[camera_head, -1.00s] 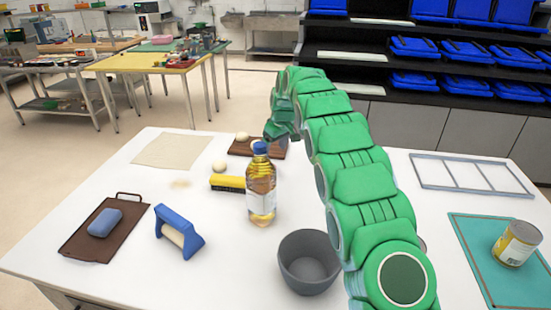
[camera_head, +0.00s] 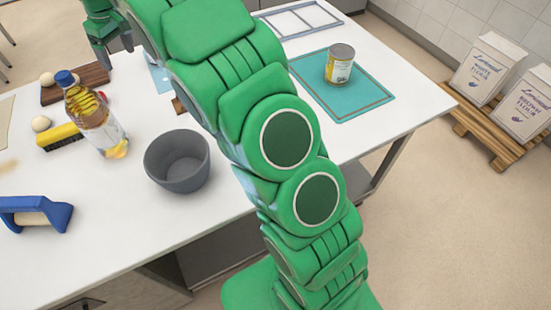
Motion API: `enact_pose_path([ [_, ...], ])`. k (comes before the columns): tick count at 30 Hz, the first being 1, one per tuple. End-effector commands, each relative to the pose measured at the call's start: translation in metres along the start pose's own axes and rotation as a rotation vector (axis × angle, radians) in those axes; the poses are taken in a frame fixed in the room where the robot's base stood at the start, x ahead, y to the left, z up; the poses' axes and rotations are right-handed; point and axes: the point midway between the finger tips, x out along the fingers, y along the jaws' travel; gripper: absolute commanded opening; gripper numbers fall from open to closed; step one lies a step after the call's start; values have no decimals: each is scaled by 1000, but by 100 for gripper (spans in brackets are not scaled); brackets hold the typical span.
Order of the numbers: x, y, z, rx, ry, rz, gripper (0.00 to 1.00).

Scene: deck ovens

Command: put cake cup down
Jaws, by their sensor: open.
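My gripper (camera_head: 115,55) shows at the upper left, beyond the oil bottle and near the brown board. Its green fingers point down, are open, and I see nothing between them. I cannot make out a thing that is surely the cake cup. A dark grey cup-shaped bowl (camera_head: 178,165) stands upright on the white table (camera_head: 235,218), left of my arm and well apart from my gripper. My arm hides part of the table's middle.
An oil bottle (camera_head: 92,118) and a yellow brush (camera_head: 60,137) stand left of the bowl. A brown board (camera_head: 75,84) lies behind. A can (camera_head: 339,64) stands on a teal mat (camera_head: 360,105). Flour bags (camera_head: 487,68) sit on a pallet at right.

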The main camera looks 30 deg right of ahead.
Motion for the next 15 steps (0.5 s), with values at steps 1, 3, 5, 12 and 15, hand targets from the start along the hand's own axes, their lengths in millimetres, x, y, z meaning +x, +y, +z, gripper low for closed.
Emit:
enact_pose_path([
  [1, -7, 0, 13, 20, -10, 1, 80],
  [3, -17, 0, 30, 49, -19, 5, 80],
  [5, -24, 0, 45, 73, -30, 7, 80],
  [12, -50, -4, 107, 170, -69, 14, 80],
  [15, -60, -9, 134, 209, -85, 15, 80],
])
